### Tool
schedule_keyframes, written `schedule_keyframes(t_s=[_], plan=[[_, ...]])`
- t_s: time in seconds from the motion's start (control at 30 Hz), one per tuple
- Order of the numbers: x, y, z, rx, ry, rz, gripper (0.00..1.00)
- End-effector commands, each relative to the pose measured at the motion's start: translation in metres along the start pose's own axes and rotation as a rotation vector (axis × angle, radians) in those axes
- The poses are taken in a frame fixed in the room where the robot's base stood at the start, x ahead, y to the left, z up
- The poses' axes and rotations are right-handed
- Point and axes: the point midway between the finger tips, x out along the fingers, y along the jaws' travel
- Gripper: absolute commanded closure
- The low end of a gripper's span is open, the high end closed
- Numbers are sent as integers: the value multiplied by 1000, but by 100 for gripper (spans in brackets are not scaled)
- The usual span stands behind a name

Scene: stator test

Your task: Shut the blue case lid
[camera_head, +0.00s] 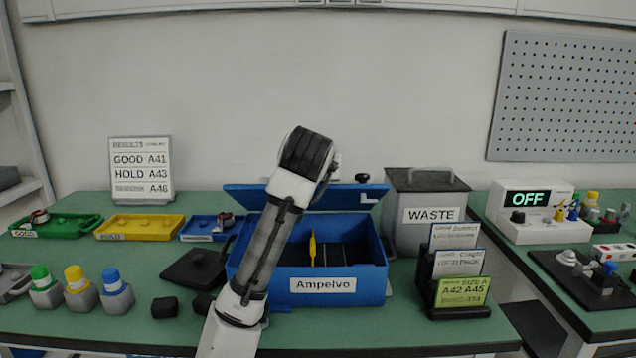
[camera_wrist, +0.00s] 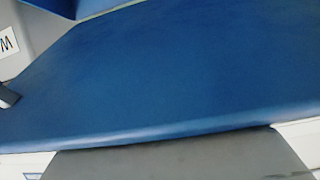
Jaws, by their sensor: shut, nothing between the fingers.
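The blue case (camera_head: 338,300), labelled Ampelvo, stands open on the green bench. Its blue lid (camera_head: 345,198) is raised and tilted up at the back. The lid fills most of the wrist view (camera_wrist: 165,85). My arm crosses in front of the case's left part, and its wrist bends over the lid's top edge. My gripper (camera_wrist: 180,156) shows in part as a grey shape along the lid's edge at the bottom of the wrist view. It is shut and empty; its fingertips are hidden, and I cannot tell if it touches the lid. A yellow piece (camera_head: 312,248) stands inside the case.
The grey waste bin (camera_head: 405,238) stands close to the case's right. A card rack (camera_head: 460,310) is at the front right. Green, yellow and blue trays (camera_head: 138,229) lie at the left, behind several capped bottles (camera_head: 80,292). A dark square lid (camera_head: 190,268) lies left of the case.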

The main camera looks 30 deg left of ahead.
Motion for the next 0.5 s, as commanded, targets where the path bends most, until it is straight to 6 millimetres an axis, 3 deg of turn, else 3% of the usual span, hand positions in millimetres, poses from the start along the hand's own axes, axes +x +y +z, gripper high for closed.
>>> schedule_keyframes(t_s=[0.03,0.5], plan=[[4,0,14,-1,32,4,100],[-9,-1,71,0,421,-4,100]])
